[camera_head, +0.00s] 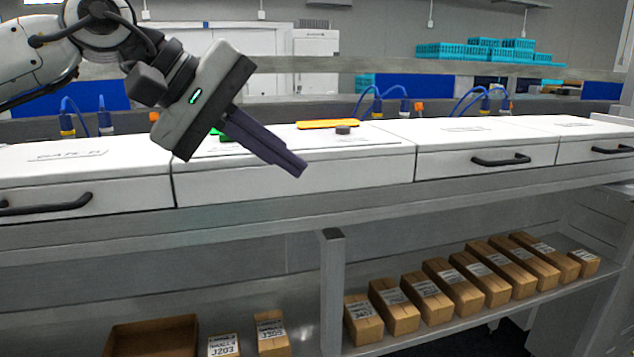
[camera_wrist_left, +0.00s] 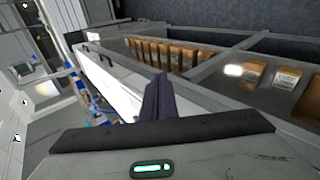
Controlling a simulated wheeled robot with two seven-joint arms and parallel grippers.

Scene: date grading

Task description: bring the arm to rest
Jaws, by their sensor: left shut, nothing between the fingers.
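My left gripper (camera_head: 296,168) comes in from the upper left on my left arm, its dark fingers shut and empty. It points down and right, in front of the white bench top (camera_head: 375,142). In the left wrist view its fingers (camera_wrist_left: 158,90) are together with nothing between them. The shelf and bench lie beyond them. My right gripper is not seen in either view.
White lidded units with black handles (camera_head: 500,160) line the bench. An orange piece (camera_head: 328,124) and a small dark knob (camera_head: 342,130) lie on top. Several labelled cardboard boxes (camera_head: 428,298) and an open brown box (camera_head: 150,338) stand on the lower shelf. Teal crates (camera_head: 440,50) are behind.

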